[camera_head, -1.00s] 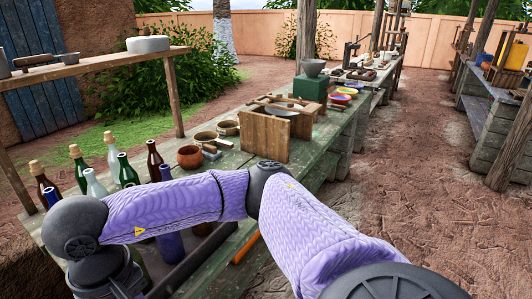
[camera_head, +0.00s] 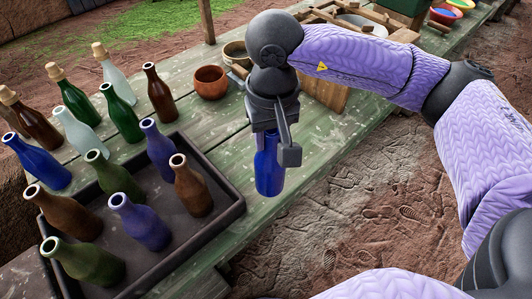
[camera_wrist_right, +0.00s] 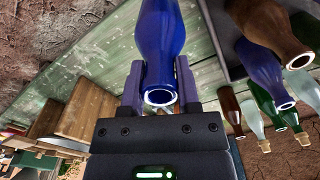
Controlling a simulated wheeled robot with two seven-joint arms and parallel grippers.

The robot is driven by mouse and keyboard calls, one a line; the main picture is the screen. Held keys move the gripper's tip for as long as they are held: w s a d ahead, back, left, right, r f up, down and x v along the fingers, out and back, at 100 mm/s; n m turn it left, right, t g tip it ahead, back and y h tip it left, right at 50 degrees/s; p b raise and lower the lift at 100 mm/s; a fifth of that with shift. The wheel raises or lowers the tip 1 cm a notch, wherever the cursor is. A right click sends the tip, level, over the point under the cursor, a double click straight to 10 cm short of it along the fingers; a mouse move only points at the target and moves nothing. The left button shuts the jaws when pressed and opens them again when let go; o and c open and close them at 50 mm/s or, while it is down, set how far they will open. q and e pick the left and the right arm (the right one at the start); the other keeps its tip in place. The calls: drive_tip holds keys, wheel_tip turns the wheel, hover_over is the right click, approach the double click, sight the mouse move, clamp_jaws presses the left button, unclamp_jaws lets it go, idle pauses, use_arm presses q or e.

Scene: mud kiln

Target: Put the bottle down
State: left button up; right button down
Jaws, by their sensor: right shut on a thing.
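My right gripper (camera_head: 271,143) is shut on a blue bottle (camera_head: 268,172), near the table's front edge. The bottle's body hangs below the fingers, roughly upright; its upper part is hidden by the gripper. In the right wrist view the blue bottle (camera_wrist_right: 162,35) sits between both fingers (camera_wrist_right: 159,85), its open mouth towards the camera. I cannot tell whether its base touches the green table (camera_head: 225,150). A dark tray (camera_head: 228,216) lies left of the bottle and holds several brown, blue and green bottles. My left gripper is not in view.
More bottles, some corked, stand behind the tray, including a brown bottle (camera_head: 160,93). A clay pot (camera_head: 210,82) and a bowl (camera_head: 238,54) stand farther back. Bare table shows between tray and pot. Dirt ground (camera_head: 340,210) lies beyond the front edge.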

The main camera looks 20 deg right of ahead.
drive_tip(key=w+r, duration=0.1)
drive_tip(key=w+r+m+p, duration=0.1)
drive_tip(key=shift+w+a+m, duration=0.2)
drive_tip(key=shift+w+m, duration=0.1)
drive_tip(key=w+a+f+m+p, duration=0.1)
drive_tip(key=w+a+f+m, duration=0.1)
drive_tip(key=f+m, duration=0.3)
wheel_tip(320, 180, down, 3)
drive_tip(key=shift+w+f+p, duration=0.1)
drive_tip(key=shift+w+p, duration=0.25)
drive_tip(key=shift+w, duration=0.4)
drive_tip(key=shift+c, duration=1.6)
unclamp_jaws()
use_arm(q)
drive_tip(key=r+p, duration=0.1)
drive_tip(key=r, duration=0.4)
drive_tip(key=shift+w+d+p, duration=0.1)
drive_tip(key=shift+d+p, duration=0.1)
drive_tip(key=shift+p, duration=0.2)
use_arm(e)
wheel_tip(320, 180, up, 12)
drive_tip(key=shift+r, duration=0.25)
